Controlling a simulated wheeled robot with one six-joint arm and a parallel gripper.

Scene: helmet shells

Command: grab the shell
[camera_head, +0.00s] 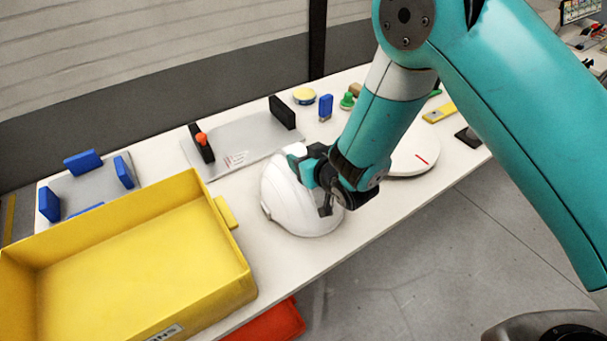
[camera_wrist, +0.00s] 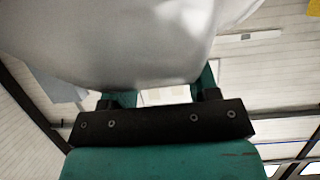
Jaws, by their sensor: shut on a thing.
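The shell (camera_head: 290,205) is a white, rounded helmet shell at the middle of the table in the head view. My gripper (camera_head: 323,196) is at its right side, shut on it. In the wrist view the shell (camera_wrist: 130,40) fills the upper part as a pale curved surface, right against my gripper (camera_wrist: 160,100). The fingertips are largely hidden by the shell there. I cannot tell whether the shell rests on the table or is slightly above it.
A yellow bin (camera_head: 215,240) stands left of the shell. A grey plate with black blocks (camera_head: 235,140) lies behind it. A grey fixture with blue blocks (camera_head: 85,185) is at far left. A white round disc (camera_head: 415,152) lies right of my gripper. A red bin (camera_head: 275,322) is below the table's front edge.

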